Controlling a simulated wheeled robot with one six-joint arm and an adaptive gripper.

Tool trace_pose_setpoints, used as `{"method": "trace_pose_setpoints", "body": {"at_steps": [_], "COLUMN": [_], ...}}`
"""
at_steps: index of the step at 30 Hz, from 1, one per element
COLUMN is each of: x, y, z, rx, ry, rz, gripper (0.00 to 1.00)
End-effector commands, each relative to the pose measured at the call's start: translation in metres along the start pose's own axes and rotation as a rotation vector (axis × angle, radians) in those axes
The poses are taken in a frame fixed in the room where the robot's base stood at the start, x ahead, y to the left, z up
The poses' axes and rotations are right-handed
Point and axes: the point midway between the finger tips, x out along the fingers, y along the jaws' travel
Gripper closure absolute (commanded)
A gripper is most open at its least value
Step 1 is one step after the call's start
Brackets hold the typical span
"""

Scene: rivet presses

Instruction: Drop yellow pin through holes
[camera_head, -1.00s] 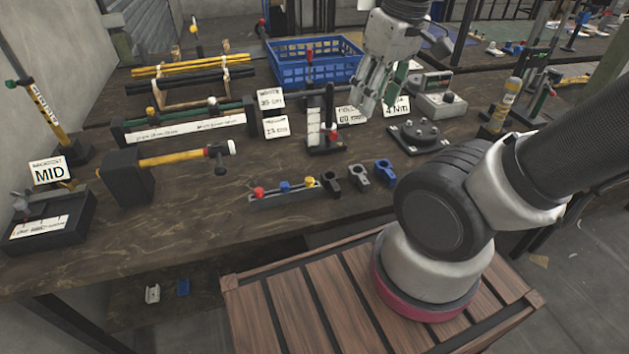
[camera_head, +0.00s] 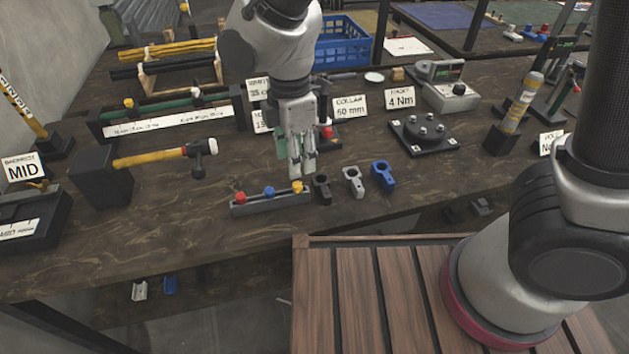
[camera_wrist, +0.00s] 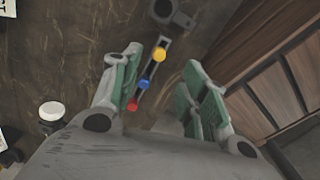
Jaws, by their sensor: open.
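The yellow pin (camera_head: 297,187) stands upright at the right end of a low grey rack (camera_head: 254,206), beside a blue pin (camera_head: 269,191) and a red pin (camera_head: 240,197). My gripper (camera_head: 296,172) is open and empty, pointing down just above the yellow pin. In the wrist view the yellow pin (camera_wrist: 160,54) shows beyond the fingers, and the blue pin (camera_wrist: 144,84) and red pin (camera_wrist: 132,105) show between them. Three clevis-like parts with holes lie right of the rack: black (camera_head: 321,188), grey (camera_head: 353,181) and blue (camera_head: 382,175).
A hammer (camera_head: 165,157) rests on a black block (camera_head: 103,178) to the left. A round black fixture (camera_head: 425,135) stands at the right. A blue crate (camera_head: 342,42) and label cards stand behind. The bench front is mostly clear.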

Motion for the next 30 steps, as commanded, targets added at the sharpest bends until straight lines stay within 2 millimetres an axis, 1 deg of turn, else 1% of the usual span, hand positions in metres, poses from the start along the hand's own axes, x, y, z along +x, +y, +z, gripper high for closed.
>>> {"method": "trace_pose_setpoints", "body": {"at_steps": [2,5,11,18,21,28,29,30], "x": [0.0,0.006,0.03,0.067,0.076,0.078,0.078,0.078], "y": [0.001,0.001,0.001,0.001,0.001,0.001,0.001,0.001], "z": [-0.001,-0.001,0.0,0.001,0.001,0.0,0.0,0.0], "rx": [-0.042,-0.071,-0.074,-0.072,-0.072,-0.071,-0.071,-0.071], "ry": [0.005,0.004,0.003,0.002,0.004,0.005,0.005,0.005], "rz": [0.006,0.005,0.004,0.003,0.005,0.007,0.007,0.007], "gripper": [0.56,0.56,0.56,0.56,0.56,0.56,0.58,0.65]}}
